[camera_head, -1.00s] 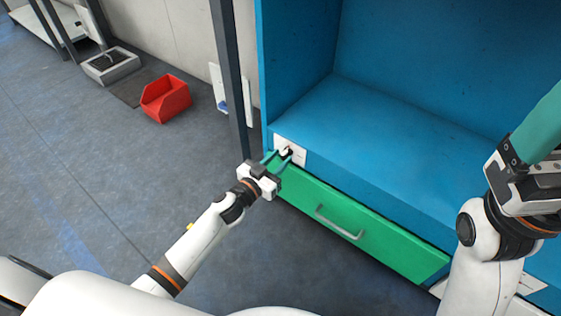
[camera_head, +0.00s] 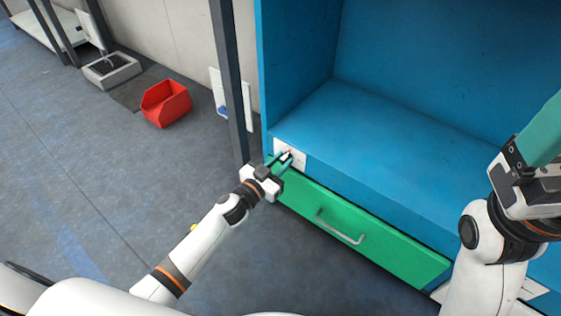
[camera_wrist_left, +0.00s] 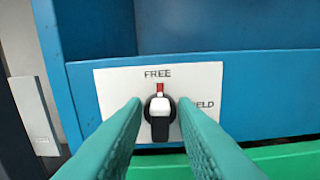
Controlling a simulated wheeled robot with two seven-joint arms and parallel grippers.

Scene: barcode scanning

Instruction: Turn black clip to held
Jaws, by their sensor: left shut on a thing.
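The black clip (camera_wrist_left: 160,128) is a round black knob with a white block and a red mark. It sits on a white label plate (camera_wrist_left: 115,88) and its red mark points up at the word FREE. The word HELD is at the right, its first letter hidden by a finger. My left gripper (camera_head: 284,159) has its teal fingers on either side of the clip, shut on it. The plate also shows in the head view (camera_head: 300,160), where the fingers mostly cover the clip. My right gripper (camera_head: 540,135) is only partly in view at the right edge.
The plate is on the front edge of a blue cabinet (camera_head: 390,130), above a green drawer (camera_head: 390,243) with a metal handle (camera_head: 338,228). A dark post (camera_head: 229,80) stands left of the cabinet. A red bin (camera_head: 166,104) is on the floor, with open floor around it.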

